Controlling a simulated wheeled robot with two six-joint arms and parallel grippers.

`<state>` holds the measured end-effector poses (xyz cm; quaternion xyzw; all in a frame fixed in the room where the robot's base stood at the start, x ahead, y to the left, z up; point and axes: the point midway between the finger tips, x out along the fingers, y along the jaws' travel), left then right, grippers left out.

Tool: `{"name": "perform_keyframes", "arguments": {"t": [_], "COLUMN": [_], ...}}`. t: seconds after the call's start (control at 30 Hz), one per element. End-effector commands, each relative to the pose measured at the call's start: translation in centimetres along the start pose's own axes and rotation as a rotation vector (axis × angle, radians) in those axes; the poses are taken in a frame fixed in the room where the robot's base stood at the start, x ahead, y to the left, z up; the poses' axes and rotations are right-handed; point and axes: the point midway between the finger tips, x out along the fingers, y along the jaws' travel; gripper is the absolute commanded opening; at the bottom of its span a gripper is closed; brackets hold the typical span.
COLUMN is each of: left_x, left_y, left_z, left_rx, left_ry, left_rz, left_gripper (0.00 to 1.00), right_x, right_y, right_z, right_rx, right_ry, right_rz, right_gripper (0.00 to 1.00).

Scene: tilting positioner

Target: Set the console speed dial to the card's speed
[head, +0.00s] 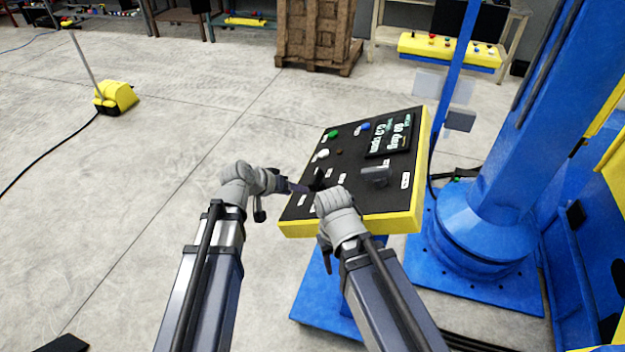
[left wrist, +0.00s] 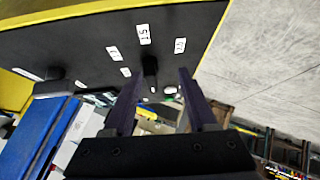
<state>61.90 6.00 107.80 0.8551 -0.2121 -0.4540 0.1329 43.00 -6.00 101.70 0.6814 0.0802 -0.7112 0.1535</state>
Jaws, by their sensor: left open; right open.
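The console (head: 270,225) has a tilted black top with a yellow rim. A display card (head: 392,136) with pale lettering is on its far right part; the lettering is turned and too small to read surely. A dark dial knob (head: 318,179) sits near the console's left side, ringed by small white labels. My left gripper (head: 300,187) reaches it from the left. In the left wrist view my open left gripper (left wrist: 157,88) has its fingers on either side of the knob (left wrist: 150,72), apparently with gaps. My right gripper (head: 323,243) is at the console's near edge, its fingers mostly hidden by its wrist.
The console top also bears a green button (head: 332,134), a white button (head: 322,154), a blue button (head: 365,127) and a grey lever-like part (head: 376,176). A blue column (head: 520,150) stands close on the right.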

Motion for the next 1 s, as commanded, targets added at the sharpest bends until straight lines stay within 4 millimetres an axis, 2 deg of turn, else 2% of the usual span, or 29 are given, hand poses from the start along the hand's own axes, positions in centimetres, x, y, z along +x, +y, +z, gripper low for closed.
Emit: {"name": "perform_keyframes", "arguments": {"t": [0.03,0.17,0.47,0.67,0.9,1.0], "left_x": [0.2,0.2,0.9,3.2,7.0,7.8], "left_y": [0.5,1.3,1.4,1.4,1.6,1.8], "left_z": [-1.2,-2.8,-3.1,-3.2,-3.6,-3.8], "left_rx": [-0.002,-0.006,-0.006,-0.006,-0.005,-0.006], "left_ry": [0.041,0.103,0.113,0.111,0.111,0.111], "left_rz": [0.026,0.063,0.069,0.069,0.069,0.068], "left_gripper": [0.57,0.57,0.57,0.57,0.57,0.57], "right_x": [0.0,0.0,0.5,2.1,4.4,4.9], "right_y": [0.0,0.0,-0.1,-0.2,-0.4,-0.5], "right_z": [0.0,0.0,0.0,-0.1,-0.3,-0.3], "right_rx": [0.000,0.000,0.000,0.001,0.002,0.002], "right_ry": [0.000,0.000,0.000,0.000,0.000,0.000], "right_rz": [0.000,0.000,0.000,0.000,0.000,0.000], "right_gripper": [0.50,0.50,0.50,0.50,0.50,0.50]}}
